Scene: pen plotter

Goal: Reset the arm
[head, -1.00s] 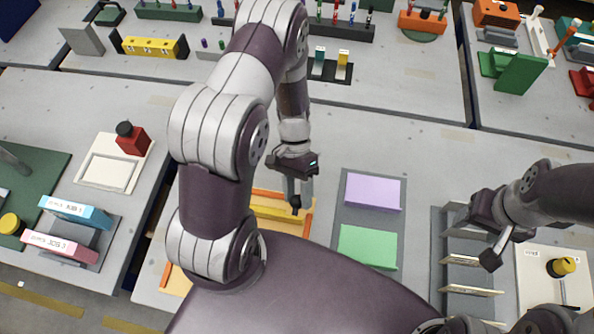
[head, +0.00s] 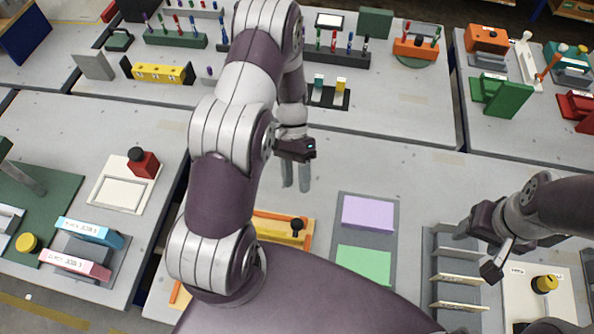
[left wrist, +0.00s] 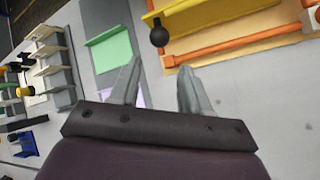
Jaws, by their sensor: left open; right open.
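The plotter's yellow arm (head: 275,229) with a black knob (head: 297,225) lies over an orange frame (head: 308,234), partly hidden behind my left arm. In the left wrist view the black knob (left wrist: 159,36) stands just beyond the fingertips, beside the yellow bar (left wrist: 205,14) and an orange rail (left wrist: 235,45). My left gripper (head: 296,187) is open and empty, apart from the knob and on its far side in the head view. Its parted fingers also show in the left wrist view (left wrist: 160,72). My right gripper (head: 478,252) hangs over a slotted grey rack (head: 441,240) at the right.
Purple (head: 368,214) and green (head: 363,264) pads lie on a grey mat right of the frame. A blue binder (head: 88,232), a pink binder (head: 74,265) and a red block (head: 145,163) sit on the left table. Pen racks stand on the far table.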

